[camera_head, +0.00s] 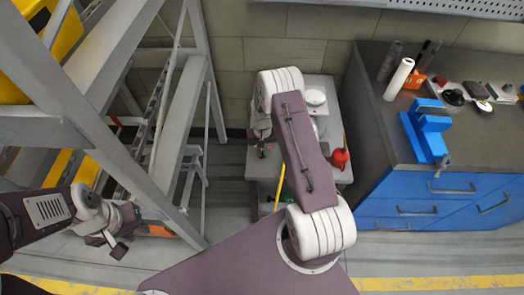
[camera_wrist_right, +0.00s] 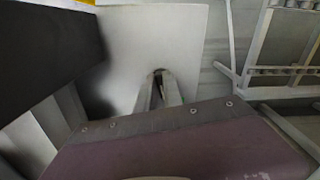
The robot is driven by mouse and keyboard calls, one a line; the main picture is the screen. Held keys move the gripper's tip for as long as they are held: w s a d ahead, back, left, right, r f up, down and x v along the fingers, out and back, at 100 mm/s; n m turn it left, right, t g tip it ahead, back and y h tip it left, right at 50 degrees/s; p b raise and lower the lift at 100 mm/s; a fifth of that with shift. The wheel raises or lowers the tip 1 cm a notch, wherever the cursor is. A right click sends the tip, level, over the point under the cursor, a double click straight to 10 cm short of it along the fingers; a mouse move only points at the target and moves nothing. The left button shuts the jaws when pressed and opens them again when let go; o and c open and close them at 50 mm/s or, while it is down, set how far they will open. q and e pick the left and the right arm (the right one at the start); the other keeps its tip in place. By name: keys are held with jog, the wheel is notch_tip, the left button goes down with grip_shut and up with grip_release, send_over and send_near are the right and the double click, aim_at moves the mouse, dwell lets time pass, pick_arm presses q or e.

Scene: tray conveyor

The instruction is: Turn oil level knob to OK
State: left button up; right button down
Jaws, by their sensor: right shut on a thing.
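My right gripper (camera_head: 262,152) reaches down over a light grey cabinet (camera_head: 333,92). The right wrist view shows its two fingers (camera_wrist_right: 166,92) shut around a small dark rounded part, probably the oil level knob (camera_wrist_right: 157,75), at the cabinet's pale flat face (camera_wrist_right: 125,40). The fingers cover most of that part, and I cannot read any marking or its setting. In the head view the knob is hidden. My left gripper (camera_head: 118,238) hangs low at the left by the metal frame, away from the cabinet; its jaw opening is unclear.
A grey metal stair frame (camera_head: 105,128) stands at the left. A red rounded object (camera_head: 340,158) is at the cabinet's right side. A workbench with blue drawers (camera_head: 400,207) and a blue vise (camera_head: 428,130) stands at the right. Grey floor shows between.

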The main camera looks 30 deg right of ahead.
jog(key=n, duration=0.6)
jog(key=shift+d, duration=0.15)
jog(key=shift+n, duration=0.4)
jog(key=c, duration=1.5)
grip_release()
jog(key=shift+r, duration=0.15)
notch_tip(320, 180, up, 9)
jog(key=shift+f, duration=0.1)
